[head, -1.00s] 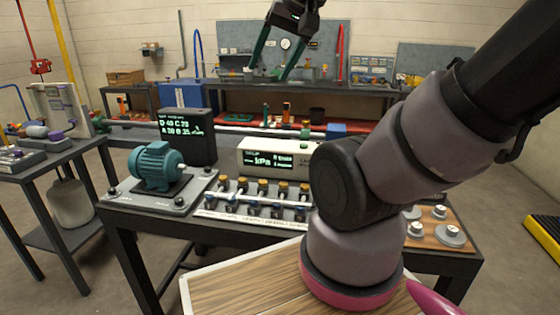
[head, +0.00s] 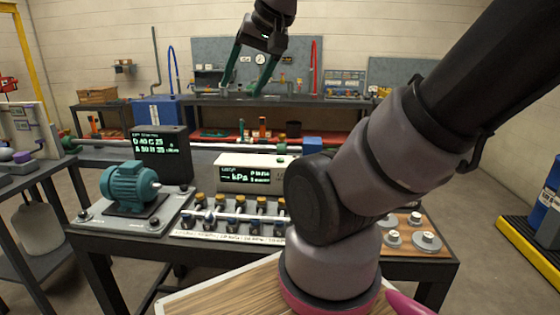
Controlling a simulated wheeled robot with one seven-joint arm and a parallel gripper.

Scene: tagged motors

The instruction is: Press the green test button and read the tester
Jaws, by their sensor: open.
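The tester is a white box (head: 236,186) with a dark screen that reads kPa, standing at the back of the near bench. Smaller text on the screen is too blurred to read. A small green button (head: 281,160) sits on top of the box near its right end. My gripper (head: 244,91) has two dark green fingers, pointing down and spread apart with nothing between them. In the head view it appears above the tester, clear of it and of the button. Its distance in depth is hard to judge.
A teal motor (head: 130,186) stands on a grey plate at the left of the bench. A dark display box (head: 178,142) with green text stands behind it. Several brass and dark fittings line a rack (head: 215,226) before the tester. Grey weights (head: 427,242) sit at the right.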

